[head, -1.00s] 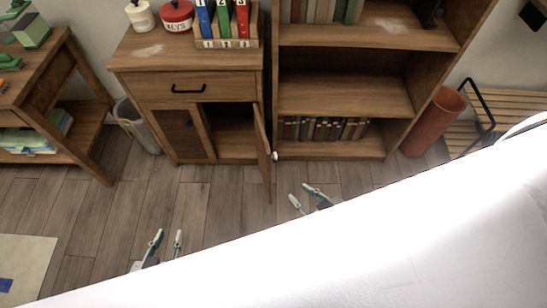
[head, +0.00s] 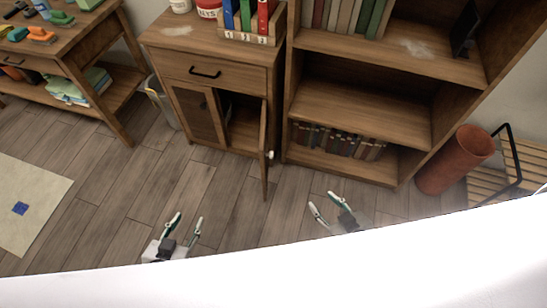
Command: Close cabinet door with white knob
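The cabinet door (head: 264,151) with the white knob (head: 271,155) stands open, swung out from the right side of the small wooden cabinet (head: 222,91). The dark inside of the cabinet shows to the left of the door. My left gripper (head: 186,222) is open and empty above the floor, in front of the cabinet and to the left of the door. My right gripper (head: 322,203) is open and empty, to the right of the door and in front of the bookshelf. Neither gripper touches the door.
A bookshelf (head: 360,111) with books stands right of the cabinet. A red-brown cylinder (head: 456,160) and a slatted bench (head: 515,162) are at the right. A wooden table (head: 66,42) and a bin (head: 160,100) are at the left. The wooden floor (head: 140,180) before the cabinet is clear.

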